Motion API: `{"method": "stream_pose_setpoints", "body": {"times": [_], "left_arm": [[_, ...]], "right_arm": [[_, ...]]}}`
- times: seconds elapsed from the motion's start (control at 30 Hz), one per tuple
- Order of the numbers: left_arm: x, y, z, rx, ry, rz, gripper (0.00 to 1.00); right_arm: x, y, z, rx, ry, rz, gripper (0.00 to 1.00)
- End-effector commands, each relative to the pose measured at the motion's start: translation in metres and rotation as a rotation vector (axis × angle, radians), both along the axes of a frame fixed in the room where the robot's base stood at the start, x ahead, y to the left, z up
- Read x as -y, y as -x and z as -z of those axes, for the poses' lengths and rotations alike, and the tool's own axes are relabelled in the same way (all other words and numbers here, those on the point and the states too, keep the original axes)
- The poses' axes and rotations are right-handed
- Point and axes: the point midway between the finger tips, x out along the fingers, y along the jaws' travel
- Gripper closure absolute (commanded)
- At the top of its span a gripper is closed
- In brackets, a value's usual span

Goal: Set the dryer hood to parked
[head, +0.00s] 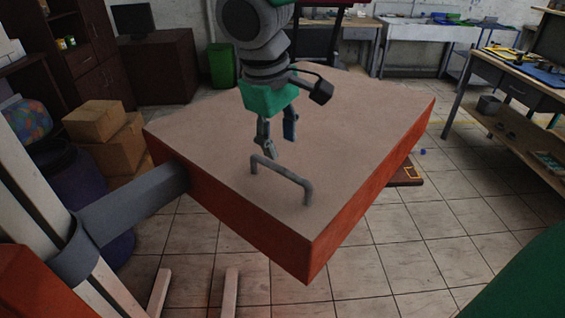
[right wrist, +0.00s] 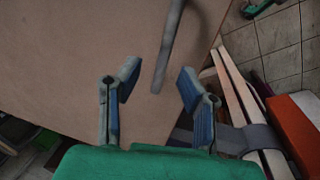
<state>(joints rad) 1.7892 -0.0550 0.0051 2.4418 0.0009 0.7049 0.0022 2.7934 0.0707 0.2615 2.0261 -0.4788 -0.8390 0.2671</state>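The dryer hood (head: 330,125) is a wide slab with a beige top and red-orange sides, held by a grey arm (head: 135,207) from a pale post (head: 45,190) at the left. A grey bar handle (head: 282,178) stands on its top near the front corner. My right gripper (head: 279,143) is over the hood top, just beyond the handle's left end, pointing down. In the right wrist view its blue-padded fingers (right wrist: 158,84) are spread, and the handle (right wrist: 168,45) runs into the gap ahead of them; contact is not visible. My left gripper is not in view.
Cardboard boxes (head: 105,135) and a dark barrel (head: 95,195) stand at the left behind the post. A workbench (head: 515,85) with tools is at the right, and a pale table (head: 430,32) is at the back. Tiled floor (head: 400,250) is open right of the hood.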

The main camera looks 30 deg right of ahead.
Motion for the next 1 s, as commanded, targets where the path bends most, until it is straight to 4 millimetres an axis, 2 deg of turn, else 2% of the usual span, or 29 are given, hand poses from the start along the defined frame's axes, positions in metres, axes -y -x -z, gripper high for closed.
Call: {"method": "stream_pose_setpoints", "body": {"times": [0.03,0.1,0.3,0.47,0.73,0.77,0.83,1.0], "left_arm": [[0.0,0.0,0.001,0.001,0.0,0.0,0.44],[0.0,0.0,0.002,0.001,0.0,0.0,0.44],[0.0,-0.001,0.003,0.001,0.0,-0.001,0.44],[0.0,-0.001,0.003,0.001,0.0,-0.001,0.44],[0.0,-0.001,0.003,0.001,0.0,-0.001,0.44],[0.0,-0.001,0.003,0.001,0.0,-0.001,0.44],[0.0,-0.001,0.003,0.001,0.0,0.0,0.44],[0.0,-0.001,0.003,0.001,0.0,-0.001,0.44]], "right_arm": [[0.002,0.001,0.013,-0.008,0.0,-0.001,0.66],[0.003,0.0,0.026,-0.005,0.002,0.0,0.66],[0.008,0.0,0.051,0.0,0.002,-0.001,0.66],[0.011,-0.002,0.061,0.001,0.0,0.0,0.66],[0.013,-0.002,0.062,0.002,-0.003,-0.001,0.66],[0.012,-0.002,0.062,0.002,-0.002,0.0,0.73],[0.011,-0.002,0.062,0.002,-0.001,0.0,0.98],[0.012,-0.002,0.061,0.003,0.001,0.001,1.0]]}}
